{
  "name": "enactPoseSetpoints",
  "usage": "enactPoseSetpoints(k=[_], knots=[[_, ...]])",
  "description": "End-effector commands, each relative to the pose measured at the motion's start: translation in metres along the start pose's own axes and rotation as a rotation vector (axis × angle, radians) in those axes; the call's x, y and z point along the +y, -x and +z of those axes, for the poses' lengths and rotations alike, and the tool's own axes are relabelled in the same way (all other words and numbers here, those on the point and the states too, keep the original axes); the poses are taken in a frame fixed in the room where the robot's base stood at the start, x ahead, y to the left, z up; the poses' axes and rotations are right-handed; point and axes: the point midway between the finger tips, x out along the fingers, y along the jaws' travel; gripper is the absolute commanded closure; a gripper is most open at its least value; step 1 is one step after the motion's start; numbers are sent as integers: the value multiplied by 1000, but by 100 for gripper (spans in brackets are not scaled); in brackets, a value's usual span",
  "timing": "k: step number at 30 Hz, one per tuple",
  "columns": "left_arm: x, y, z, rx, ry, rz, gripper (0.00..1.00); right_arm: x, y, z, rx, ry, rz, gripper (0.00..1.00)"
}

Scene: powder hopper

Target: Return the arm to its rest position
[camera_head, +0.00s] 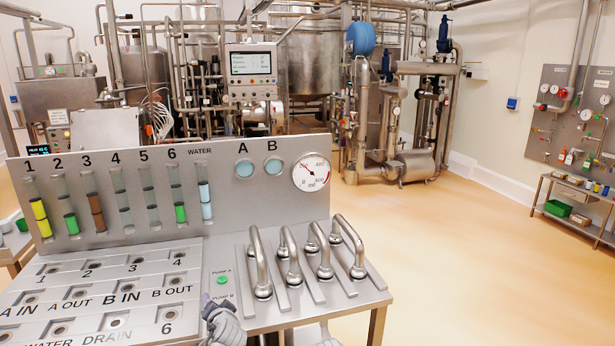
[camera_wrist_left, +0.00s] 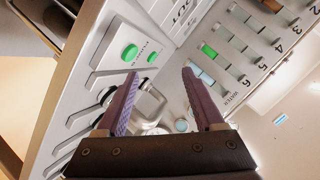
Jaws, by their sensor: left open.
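My left gripper (camera_head: 212,304) shows at the bottom centre of the head view, over the console's front part, beside the PUMP B label. Its purple fingers also show in the left wrist view (camera_wrist_left: 160,76), spread apart with nothing between them. The green PUMP A button (camera_head: 222,279) is just behind the gripper in the head view. In the left wrist view two green buttons, a larger one (camera_wrist_left: 130,52) and a smaller one (camera_wrist_left: 152,58), lie beyond the fingers, and a bent metal handle (camera_wrist_left: 152,104) shows between the fingers. My right gripper is not in view.
The console has metal handles (camera_head: 292,262) to the right and a labelled port panel (camera_head: 120,280) to the left. An upright panel with level tubes and a round gauge (camera_head: 311,172) stands behind. Open floor (camera_head: 480,260) lies to the right.

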Motion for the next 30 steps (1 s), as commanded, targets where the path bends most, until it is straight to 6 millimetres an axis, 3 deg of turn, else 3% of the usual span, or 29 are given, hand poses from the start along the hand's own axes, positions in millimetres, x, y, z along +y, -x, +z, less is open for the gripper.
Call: enactPoseSetpoints(k=[1, 6, 9, 12, 15, 19, 30], knots=[[26, 14, 8, -83, 42, 73, 30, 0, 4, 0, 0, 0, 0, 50], [118, 74, 43, -393, 126, 348, 30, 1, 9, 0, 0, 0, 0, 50], [160, 118, 59, -548, 126, 496, 30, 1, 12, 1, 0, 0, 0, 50], [188, 158, 70, -669, 106, 616, 30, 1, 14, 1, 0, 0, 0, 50], [204, 188, 78, -753, 81, 699, 30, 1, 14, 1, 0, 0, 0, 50], [214, 209, 82, -811, 59, 756, 30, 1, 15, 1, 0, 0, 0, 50], [215, 214, 84, -825, 53, 768, 30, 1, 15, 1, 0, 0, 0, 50]])
